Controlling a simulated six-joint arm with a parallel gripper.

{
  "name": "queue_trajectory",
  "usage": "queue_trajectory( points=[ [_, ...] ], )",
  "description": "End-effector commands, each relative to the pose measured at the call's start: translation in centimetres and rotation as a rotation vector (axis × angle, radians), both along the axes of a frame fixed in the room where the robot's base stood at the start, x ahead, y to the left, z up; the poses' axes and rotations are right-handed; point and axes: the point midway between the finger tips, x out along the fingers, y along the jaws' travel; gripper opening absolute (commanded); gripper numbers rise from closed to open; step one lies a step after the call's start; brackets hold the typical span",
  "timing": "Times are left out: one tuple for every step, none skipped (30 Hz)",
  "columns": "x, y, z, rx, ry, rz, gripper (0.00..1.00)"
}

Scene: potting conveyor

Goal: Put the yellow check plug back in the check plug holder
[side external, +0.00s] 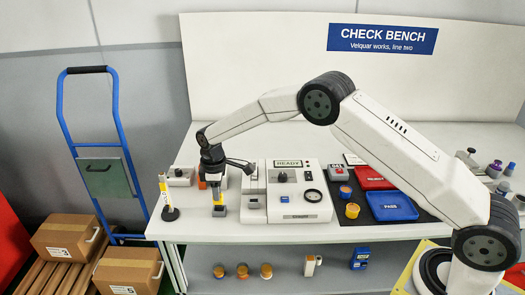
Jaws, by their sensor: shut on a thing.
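My gripper (214,182) points down at the left front of the bench. It is shut on the yellow check plug (218,197), of which a small yellow part shows below the jaws. Directly under the plug is a small grey block (219,211) near the bench's front edge, which looks like the check plug holder. I cannot tell whether the plug is seated in it, touching it or just above it. The jaws hide the plug's upper part.
A yellow and white stick on a black base (170,213) stands close left. A white box with a black knob (181,176) and an orange piece (202,184) are behind. The white READY tester (298,190) is close right; beyond it are blue (392,206) and red trays (372,178).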

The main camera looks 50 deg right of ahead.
Motion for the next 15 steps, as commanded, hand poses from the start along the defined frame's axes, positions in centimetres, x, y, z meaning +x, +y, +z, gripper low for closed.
queue_trajectory(
  points=[
    [0.01, 0.00, -0.09, 0.000, 0.000, 0.000, 0.00],
    [0.01, 0.00, -0.14, 0.000, 0.000, 0.000, 0.00],
    [0.03, 0.00, -0.21, 0.000, 0.000, 0.000, 0.00],
    [0.03, 0.00, -0.26, 0.001, -0.001, 0.000, 0.00],
    [0.03, 0.00, -0.31, 0.000, -0.001, 0.000, 0.00],
    [0.04, 0.01, -0.37, 0.000, -0.001, 0.000, 0.00],
    [0.04, 0.01, -0.42, 0.000, -0.001, 0.000, 0.00],
    [0.04, 0.01, -0.48, 0.000, -0.001, 0.000, 0.00],
    [0.04, 0.01, -0.54, 0.000, -0.001, 0.000, 0.00],
    [0.05, 0.01, -0.60, 0.000, -0.001, 0.000, 0.00],
    [0.05, 0.01, -0.65, 0.000, -0.001, 0.000, 0.00],
    [0.04, 0.00, -0.72, 0.000, -0.001, 0.000, 0.00],
    [0.04, 0.00, -0.78, 0.000, -0.001, 0.000, 0.00],
    [0.04, 0.00, -0.83, 0.000, -0.001, 0.000, 0.00],
    [0.04, 0.00, -0.91, 0.000, -0.001, 0.000, 0.00]
  ],
)
